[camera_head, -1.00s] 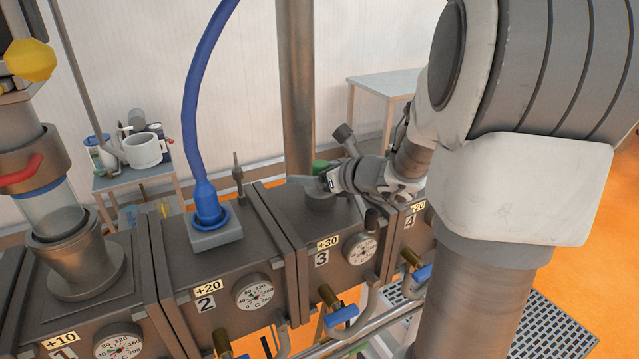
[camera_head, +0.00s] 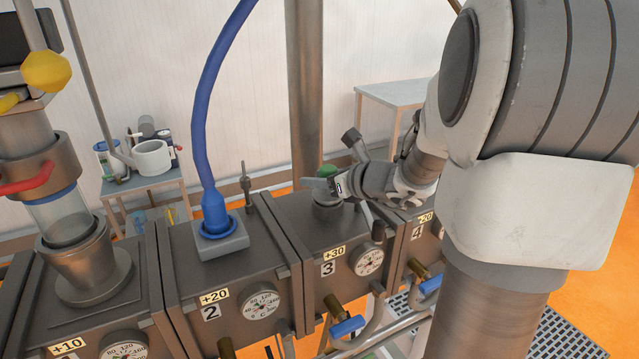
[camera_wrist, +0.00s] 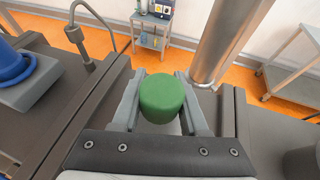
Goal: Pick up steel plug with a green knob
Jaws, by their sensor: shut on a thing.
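The steel plug (camera_head: 327,211) with a green knob (camera_head: 328,171) is on top of the box numbered 3, left of the grey arm tube. In the wrist view the green knob (camera_wrist: 162,97) sits between the two fingers of my gripper (camera_wrist: 161,100), which is shut on it. In the head view my gripper (camera_head: 325,186) reaches the plug from the right and hides part of it. The steel body of the plug is mostly hidden in the wrist view, and I cannot tell whether it is lifted from the box.
A blue hose with a blue fitting (camera_head: 214,215) stands on box 2, left of the plug. A thin bent steel pipe (camera_wrist: 84,42) rises near it. A thick steel column (camera_head: 304,90) stands behind. A glass-and-metal feeder (camera_head: 75,220) stands on box 1.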

